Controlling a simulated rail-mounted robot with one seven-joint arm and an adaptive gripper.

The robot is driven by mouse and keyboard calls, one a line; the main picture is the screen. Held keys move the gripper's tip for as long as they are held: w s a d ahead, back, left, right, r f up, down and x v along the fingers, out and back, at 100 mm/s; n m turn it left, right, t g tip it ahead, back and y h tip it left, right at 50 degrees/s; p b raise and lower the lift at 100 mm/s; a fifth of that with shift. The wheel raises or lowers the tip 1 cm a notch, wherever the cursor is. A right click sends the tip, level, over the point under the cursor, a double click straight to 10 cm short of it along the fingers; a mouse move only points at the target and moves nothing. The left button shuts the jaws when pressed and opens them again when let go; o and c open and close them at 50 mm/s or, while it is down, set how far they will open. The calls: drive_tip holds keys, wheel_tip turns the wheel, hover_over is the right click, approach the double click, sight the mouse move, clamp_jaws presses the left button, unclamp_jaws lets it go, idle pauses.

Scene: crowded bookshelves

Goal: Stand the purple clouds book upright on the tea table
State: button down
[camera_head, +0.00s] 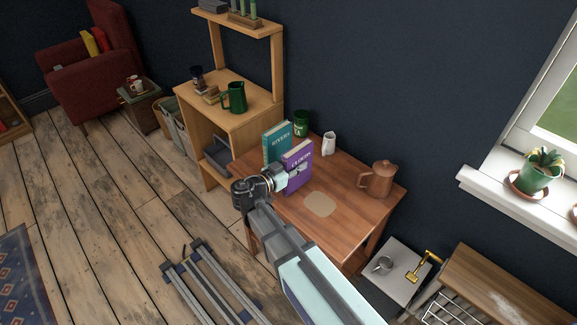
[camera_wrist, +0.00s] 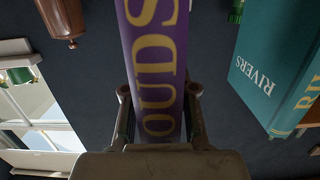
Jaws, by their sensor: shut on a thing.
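The purple clouds book (camera_head: 297,167) is upright at the left end of the wooden tea table (camera_head: 345,205). My gripper (camera_head: 287,176) is shut on it, reaching in from the front left. In the wrist view the purple spine (camera_wrist: 155,65) with yellow letters runs between my gripper's fingers (camera_wrist: 160,112). I cannot tell whether the book's lower edge touches the table top. A teal book titled RIVERS (camera_head: 276,143) stands upright just behind and left of it, and also shows at the right of the wrist view (camera_wrist: 275,75).
On the table are a green mug (camera_head: 301,123), a white jug (camera_head: 329,144), a copper pot (camera_head: 380,179) and a flat beige patch (camera_head: 320,204). A wooden shelf unit (camera_head: 215,118) stands behind left. The table's front middle is clear.

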sight(304, 160)
drive_tip(key=p+x, duration=0.1)
drive_tip(key=x, duration=0.2)
drive_tip(key=shift+w+d, duration=0.2)
drive_tip(key=shift+w, duration=0.05)
drive_tip(key=shift+f+b, duration=0.25)
drive_tip(key=shift+b, duration=0.55)
drive_tip(key=shift+f+b, duration=0.2)
drive_tip(key=shift+b, duration=0.25)
drive_tip(key=c, duration=0.8)
unclamp_jaws()
drive_tip(key=shift+c, duration=0.2)
drive_tip(key=shift+s, duration=0.1)
